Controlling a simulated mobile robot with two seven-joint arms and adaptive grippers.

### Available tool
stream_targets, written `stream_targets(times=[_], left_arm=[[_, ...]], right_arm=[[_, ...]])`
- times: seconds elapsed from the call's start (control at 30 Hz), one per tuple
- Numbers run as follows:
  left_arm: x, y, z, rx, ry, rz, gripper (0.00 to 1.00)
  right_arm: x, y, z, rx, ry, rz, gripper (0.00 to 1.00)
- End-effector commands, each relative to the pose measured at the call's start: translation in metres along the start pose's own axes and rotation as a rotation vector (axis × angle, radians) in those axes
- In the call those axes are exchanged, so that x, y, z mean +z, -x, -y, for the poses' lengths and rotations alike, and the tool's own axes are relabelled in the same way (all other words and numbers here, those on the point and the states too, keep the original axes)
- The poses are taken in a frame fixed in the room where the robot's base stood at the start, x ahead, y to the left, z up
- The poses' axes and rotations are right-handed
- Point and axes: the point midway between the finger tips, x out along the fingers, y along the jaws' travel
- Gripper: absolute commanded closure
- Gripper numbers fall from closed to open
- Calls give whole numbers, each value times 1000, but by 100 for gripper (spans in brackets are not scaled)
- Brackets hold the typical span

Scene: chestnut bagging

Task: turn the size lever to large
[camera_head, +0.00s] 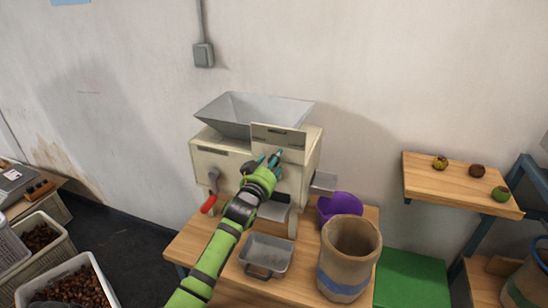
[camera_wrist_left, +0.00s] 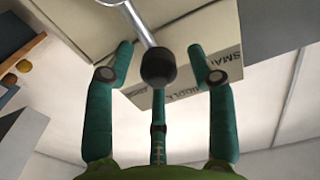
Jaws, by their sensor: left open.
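The cream machine (camera_head: 215,162) stands on the wooden table under a grey hopper. My left gripper (camera_head: 274,158) is at its front, just below the label plate (camera_head: 278,140). In the left wrist view, the size lever is a metal rod with a black knob (camera_wrist_left: 158,68). The teal fingers of my left gripper (camera_wrist_left: 160,48) are open and spread on both sides of the knob, with visible gaps. The lever's setting cannot be told. My right gripper is not in view.
A red-handled crank (camera_head: 208,203) is on the machine's front left. A metal tray (camera_head: 267,258), a sack (camera_head: 348,255) and a purple bowl (camera_head: 340,203) stand on the table (camera_head: 200,250).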

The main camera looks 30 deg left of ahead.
Motion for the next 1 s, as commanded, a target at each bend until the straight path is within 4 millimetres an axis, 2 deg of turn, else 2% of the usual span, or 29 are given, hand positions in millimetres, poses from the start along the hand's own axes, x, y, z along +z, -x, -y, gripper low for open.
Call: stream_targets(times=[0.2,0.47,0.5,0.57,0.6,0.63,1.0], left_arm=[[0,-13,0,0,-1,1,44],[0,-14,0,0,-1,0,44],[0,-14,0,0,-1,0,52],[0,-14,0,0,-1,0,76],[0,-14,0,0,-1,0,92],[0,-14,0,0,-1,0,100],[-1,-16,0,0,-7,-4,100]], right_arm=[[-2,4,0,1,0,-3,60],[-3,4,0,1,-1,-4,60],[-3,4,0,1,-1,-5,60],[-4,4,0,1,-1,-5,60],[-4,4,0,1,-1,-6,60],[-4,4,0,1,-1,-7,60],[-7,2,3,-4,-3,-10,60]])
